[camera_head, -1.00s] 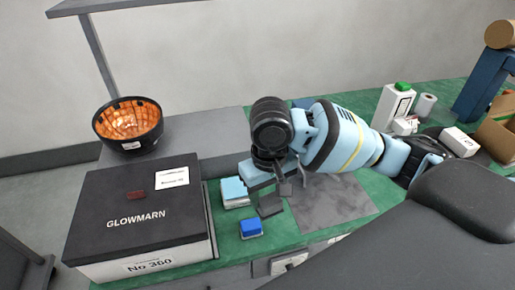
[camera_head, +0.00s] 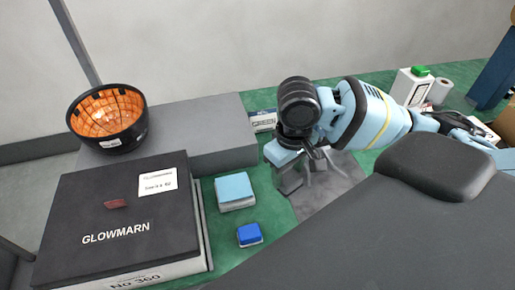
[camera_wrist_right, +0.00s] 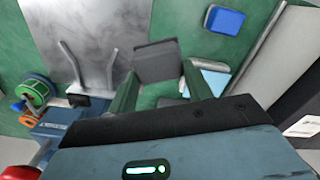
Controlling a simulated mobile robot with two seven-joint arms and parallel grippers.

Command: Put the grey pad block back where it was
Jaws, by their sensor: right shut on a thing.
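My right gripper (camera_head: 290,184) hangs above the green bench, near the left edge of the grey mat (camera_head: 327,184). It is shut on the grey pad block (camera_wrist_right: 157,61), a dark grey square held between the fingertips in the right wrist view. In the head view the block (camera_head: 288,180) is hard to tell apart from the dark fingers. I cannot tell whether it touches the surface below. A light blue pad block (camera_head: 235,188) and a smaller blue block (camera_head: 249,234) stand to the left of the gripper. My left gripper is not in view.
A black-lidded GLOWMARN box (camera_head: 115,220) stands at the left. Behind it a grey ledge (camera_head: 205,130) bears a black bowl with an orange inside (camera_head: 108,116). A white bottle with a green cap (camera_head: 411,85) stands at the back right. Some green bench is free around the blue blocks.

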